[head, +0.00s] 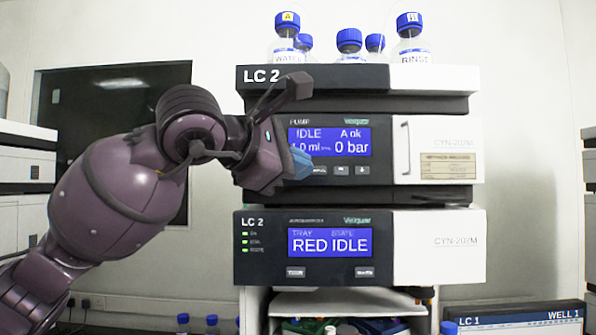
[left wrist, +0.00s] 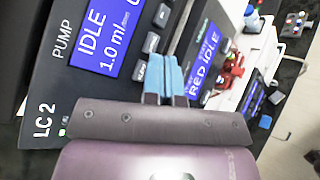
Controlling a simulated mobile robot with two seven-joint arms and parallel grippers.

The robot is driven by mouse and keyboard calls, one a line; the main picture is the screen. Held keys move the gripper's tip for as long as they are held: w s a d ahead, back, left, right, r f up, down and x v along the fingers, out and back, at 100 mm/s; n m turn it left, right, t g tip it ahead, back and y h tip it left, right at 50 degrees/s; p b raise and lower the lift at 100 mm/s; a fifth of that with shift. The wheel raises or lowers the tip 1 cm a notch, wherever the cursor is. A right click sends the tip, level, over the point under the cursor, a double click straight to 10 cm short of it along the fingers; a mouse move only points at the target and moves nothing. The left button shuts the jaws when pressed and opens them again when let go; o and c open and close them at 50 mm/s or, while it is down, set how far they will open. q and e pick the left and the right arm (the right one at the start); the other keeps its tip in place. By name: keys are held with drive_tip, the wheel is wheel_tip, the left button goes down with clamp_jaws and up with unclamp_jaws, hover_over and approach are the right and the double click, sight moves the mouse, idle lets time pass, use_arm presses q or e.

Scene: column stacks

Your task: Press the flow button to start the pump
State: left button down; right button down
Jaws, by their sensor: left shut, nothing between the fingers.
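The pump unit (head: 430,140) is the upper module of the LC 2 stack. Its blue display (head: 353,142) reads IDLE, A ok, 1.0 ml and 0 bar. A row of dark buttons sits below it; the leftmost button (left wrist: 140,72) shows beside my fingertips in the left wrist view, its label too small to read surely. My right gripper is out of view.
Below the pump is another module with a display (head: 329,242) reading RED IDLE. Capped bottles (head: 349,42) stand on top of the stack. Other equipment stands at both sides. Small bottles and trays are at the bottom.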

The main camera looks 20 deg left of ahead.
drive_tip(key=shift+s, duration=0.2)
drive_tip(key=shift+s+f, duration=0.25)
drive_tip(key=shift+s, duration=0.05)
use_arm(q)
drive_tip(key=shift+w, duration=0.15)
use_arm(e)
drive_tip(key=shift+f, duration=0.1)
use_arm(q)
drive_tip(key=shift+w+a, duration=0.15)
drive_tip(key=shift+w, duration=0.1)
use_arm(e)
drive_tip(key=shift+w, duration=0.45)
use_arm(q)
drive_tip(key=shift+w, duration=0.15)
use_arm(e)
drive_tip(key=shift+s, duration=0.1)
